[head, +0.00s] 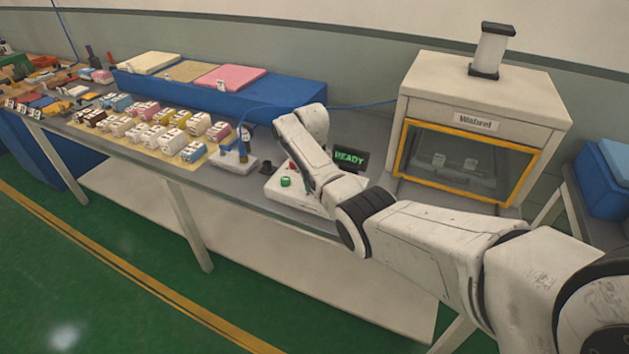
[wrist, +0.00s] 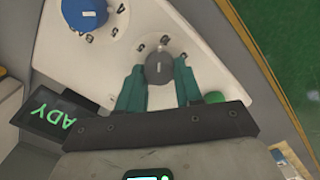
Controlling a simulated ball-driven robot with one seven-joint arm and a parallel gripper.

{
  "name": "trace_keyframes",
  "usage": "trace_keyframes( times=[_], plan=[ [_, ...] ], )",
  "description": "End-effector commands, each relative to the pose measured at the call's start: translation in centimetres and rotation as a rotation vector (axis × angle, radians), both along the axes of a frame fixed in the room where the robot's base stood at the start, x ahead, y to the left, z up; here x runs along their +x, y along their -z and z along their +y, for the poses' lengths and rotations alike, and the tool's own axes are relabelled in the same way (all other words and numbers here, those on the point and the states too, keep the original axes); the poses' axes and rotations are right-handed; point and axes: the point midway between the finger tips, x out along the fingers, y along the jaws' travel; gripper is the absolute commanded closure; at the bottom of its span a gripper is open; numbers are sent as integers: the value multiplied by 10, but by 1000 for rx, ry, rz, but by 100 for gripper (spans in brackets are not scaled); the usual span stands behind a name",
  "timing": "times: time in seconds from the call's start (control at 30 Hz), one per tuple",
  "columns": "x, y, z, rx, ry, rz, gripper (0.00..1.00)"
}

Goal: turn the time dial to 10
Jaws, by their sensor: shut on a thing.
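In the wrist view, a round grey dial (wrist: 159,68) sits on the white control panel (wrist: 225,50), with small dark marks around its far side, too small and turned to read surely. My gripper (wrist: 159,82) has its two green fingers on either side of this dial, closed on it. A blue dial (wrist: 84,13) with its own marks lies to the upper left, apart from the fingers. Which mark the grey dial points to cannot be told. In the head view the control box (head: 283,198) is partly hidden by my arm, which also hides the dials and gripper.
A green button (wrist: 213,97) is close beside the right finger. A screen reading READY (head: 350,159) stands behind the box. A white machine (head: 480,90) with a yellow-framed window is to the right. Several small coloured blocks (head: 150,125) lie on the table to the left.

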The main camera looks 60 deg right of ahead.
Motion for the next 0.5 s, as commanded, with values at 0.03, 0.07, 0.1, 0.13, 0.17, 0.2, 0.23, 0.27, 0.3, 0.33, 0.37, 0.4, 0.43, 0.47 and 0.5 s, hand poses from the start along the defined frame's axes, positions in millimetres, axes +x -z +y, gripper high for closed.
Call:
trace_keyframes(
  times=[0.03, 0.07, 0.1, 0.13, 0.17, 0.2, 0.23, 0.27, 0.3, 0.33, 0.37, 0.4, 0.43, 0.47, 0.5],
  plan=[
    [1, -1, 0, -1, 29, -2, 96],
    [1, -1, 0, -1, 47, -2, 96],
    [1, -1, 0, -1, 70, -2, 96],
    [1, -1, 0, -1, 85, -2, 96],
    [1, -1, 0, 0, 100, -2, 96],
    [1, -1, 0, 0, 117, -2, 96],
    [1, -1, -1, -1, 129, -2, 96],
    [1, -1, -1, -2, 140, -2, 96],
    [1, -1, -1, -3, 152, -2, 96],
    [1, -1, -1, -2, 160, -2, 96],
    [1, -1, -1, -3, 168, -2, 96],
    [1, -1, -1, -2, 177, -3, 96],
    [1, -1, -1, -2, 182, -3, 96],
    [1, -1, -1, -2, 185, -3, 96],
    [1, -1, -1, -2, 190, -3, 96]
  ],
)
